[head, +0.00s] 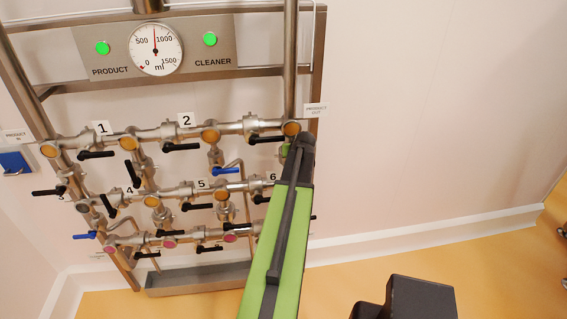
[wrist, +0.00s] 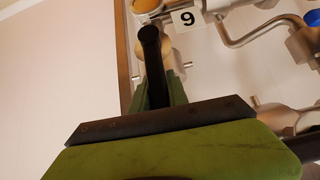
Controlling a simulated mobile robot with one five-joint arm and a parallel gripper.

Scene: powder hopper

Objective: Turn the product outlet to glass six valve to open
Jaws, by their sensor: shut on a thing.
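My green and black gripper (head: 287,150) reaches up to the right end of the pipe rack in the head view, just below the PRODUCT OUT label (head: 315,109). In the wrist view my gripper (wrist: 160,92) is shut on a black valve handle (wrist: 152,50). The handle's far end sticks out beyond the green fingers. An orange-capped fitting (wrist: 147,5) shows near that end. The number 6 plate (wrist: 187,18) is beside it, upside down in this view; it also shows in the head view (head: 273,178). My arm hides the held handle in the head view.
Other valves with black handles (head: 182,147) and blue handles (head: 226,171) crowd the rack to the left. A gauge panel (head: 190,30) with two green lights is above.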

